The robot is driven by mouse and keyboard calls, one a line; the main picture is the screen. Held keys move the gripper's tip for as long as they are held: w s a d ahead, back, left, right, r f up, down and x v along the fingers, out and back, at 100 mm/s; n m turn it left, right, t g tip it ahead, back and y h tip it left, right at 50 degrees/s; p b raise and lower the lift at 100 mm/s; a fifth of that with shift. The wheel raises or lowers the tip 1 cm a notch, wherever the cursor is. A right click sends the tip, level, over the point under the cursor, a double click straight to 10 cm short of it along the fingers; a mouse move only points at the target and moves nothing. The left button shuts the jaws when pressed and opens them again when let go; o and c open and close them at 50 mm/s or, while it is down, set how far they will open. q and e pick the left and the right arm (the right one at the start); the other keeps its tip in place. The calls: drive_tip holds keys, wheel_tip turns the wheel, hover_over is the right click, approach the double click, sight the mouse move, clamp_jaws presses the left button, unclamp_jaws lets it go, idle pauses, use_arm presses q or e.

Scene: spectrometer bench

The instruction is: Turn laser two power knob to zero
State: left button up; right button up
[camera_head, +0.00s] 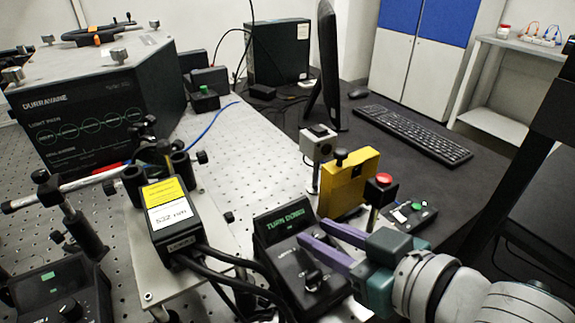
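A black controller box (275,262) with a green display that seems to read "TURN DOWN" stands at the lower middle. Its dark power knob (312,278) is on the sloped front panel; I cannot read its setting. My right gripper (313,232) comes in from the lower right, with two purple fingers apart and nothing between them. The fingers hover over the box's right side, with their tips above and behind the knob. A second black controller (40,285) with a green display and a knob (70,310) is at the lower left. My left gripper is not in view.
A laser head (185,235) labelled 532 nm stands left of the box, with black cables running between them. A yellow block (348,185), a red button (384,179) and a small button box (413,213) stand behind my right gripper. A keyboard (415,133) lies farther back.

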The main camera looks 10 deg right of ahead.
clamp_jaws()
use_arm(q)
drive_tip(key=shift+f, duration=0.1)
use_arm(e)
drive_tip(key=shift+n+y, duration=0.3)
